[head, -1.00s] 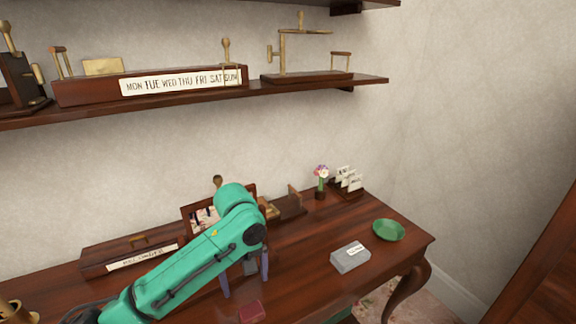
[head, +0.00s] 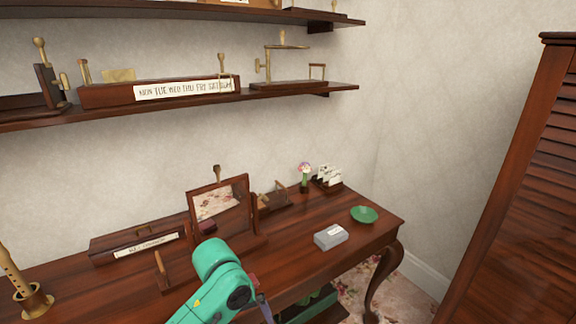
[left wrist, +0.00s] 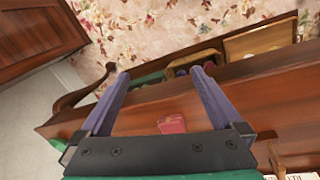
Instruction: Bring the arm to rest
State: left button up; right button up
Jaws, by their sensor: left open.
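My left arm, in green, comes in from the bottom of the head view, over the front of the dark wooden desk (head: 330,262). My left gripper (left wrist: 160,73) is open in the left wrist view, with two purple fingers spread apart and nothing between their tips. In the head view only a bit of a purple finger shows beside the arm's green end, near the desk's front edge. A small red box (left wrist: 172,124) lies on the desk behind the fingers in the left wrist view. My right gripper is not in view.
On the desk stand a framed mirror (head: 222,203), a long wooden box (head: 120,245), a grey box (head: 330,237), a green dish (head: 364,215) and a flower vase (head: 304,183). Shelves (head: 290,92) hang above. A louvred wooden cabinet (head: 500,220) stands at right.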

pick_arm(q)
jog(key=s+a+f+m+t+y, duration=0.1)
jog(key=s+a+f+m, duration=0.1)
jog(key=s+a+f, duration=0.4)
jog(key=s+a+f+m+t+y, duration=0.1)
jog(key=s+a+f+m+t, duration=0.15)
jog(key=s+a, duration=0.65)
jog(key=s+f+g, duration=0.1)
jog(key=s+f, duration=0.1)
jog(key=f, duration=1)
jog(key=s+f+g, duration=0.1)
jog(key=s+f, duration=0.1)
jog(key=f, duration=1)
jog(key=s+a+f+g, duration=0.1)
jog(key=s+a+f, duration=0.1)
jog(key=s+f, duration=1)
jog(key=s, duration=0.3)
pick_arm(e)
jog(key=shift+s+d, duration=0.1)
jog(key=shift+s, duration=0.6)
pick_arm(q)
jog(key=shift+a+f+m, duration=0.1)
jog(key=shift+f+m, duration=0.05)
jog(key=shift+m, duration=0.1)
